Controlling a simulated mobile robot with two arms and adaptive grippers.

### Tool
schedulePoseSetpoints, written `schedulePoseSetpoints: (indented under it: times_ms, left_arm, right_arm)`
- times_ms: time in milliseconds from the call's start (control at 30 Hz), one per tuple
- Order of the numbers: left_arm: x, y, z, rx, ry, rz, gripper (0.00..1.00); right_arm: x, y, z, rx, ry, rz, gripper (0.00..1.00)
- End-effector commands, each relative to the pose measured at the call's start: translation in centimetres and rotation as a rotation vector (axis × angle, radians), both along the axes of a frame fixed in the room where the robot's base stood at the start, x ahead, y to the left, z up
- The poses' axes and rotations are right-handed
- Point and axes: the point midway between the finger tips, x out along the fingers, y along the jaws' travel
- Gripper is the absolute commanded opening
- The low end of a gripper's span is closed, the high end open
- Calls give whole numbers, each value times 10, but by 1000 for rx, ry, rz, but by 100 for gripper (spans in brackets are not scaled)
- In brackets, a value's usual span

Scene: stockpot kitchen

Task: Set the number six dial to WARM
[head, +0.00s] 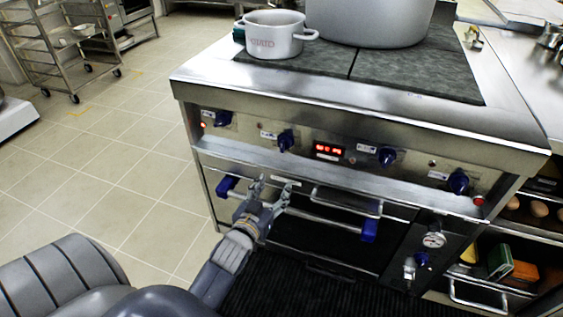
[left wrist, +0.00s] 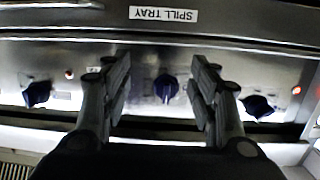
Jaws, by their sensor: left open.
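The stove's front panel carries several blue dials: one at the left end (head: 222,118), a second (head: 285,139), a third (head: 387,156) and one at the right end (head: 458,182). Small white labels sit beside them; their numbers and settings are too small to read, so I cannot tell which is number six. My left gripper (head: 273,187) is open and empty, in front of the stove just below the second dial. In the left wrist view, its two fingers (left wrist: 161,75) stand apart with a blue dial (left wrist: 167,88) showing between them. My right gripper is not in view.
A red display (head: 328,151) sits mid-panel. Below are a SPILL TRAY label (left wrist: 163,14) and an oven handle (head: 345,203) with blue ends. A white pot (head: 274,36) and a large stockpot (head: 368,20) stand on top.

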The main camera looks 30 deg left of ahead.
Motion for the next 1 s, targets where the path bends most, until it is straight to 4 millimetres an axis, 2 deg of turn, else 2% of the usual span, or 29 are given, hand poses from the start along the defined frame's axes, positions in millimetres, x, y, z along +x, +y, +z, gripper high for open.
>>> schedulePoseSetpoints:
  times_ms: [133,300,467,800,1000]
  left_arm:
    - [-2,9,38,15,-105,21,54]
    - [-1,14,57,22,-147,29,54]
    - [15,17,59,25,-151,28,54]
    - [73,31,58,23,-149,28,54]
    - [94,36,58,24,-147,28,54]
  right_arm:
    - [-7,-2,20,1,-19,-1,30]
    - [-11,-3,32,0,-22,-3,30]
    - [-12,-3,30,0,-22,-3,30]
    - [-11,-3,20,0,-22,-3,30]
    - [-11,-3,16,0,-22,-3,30]
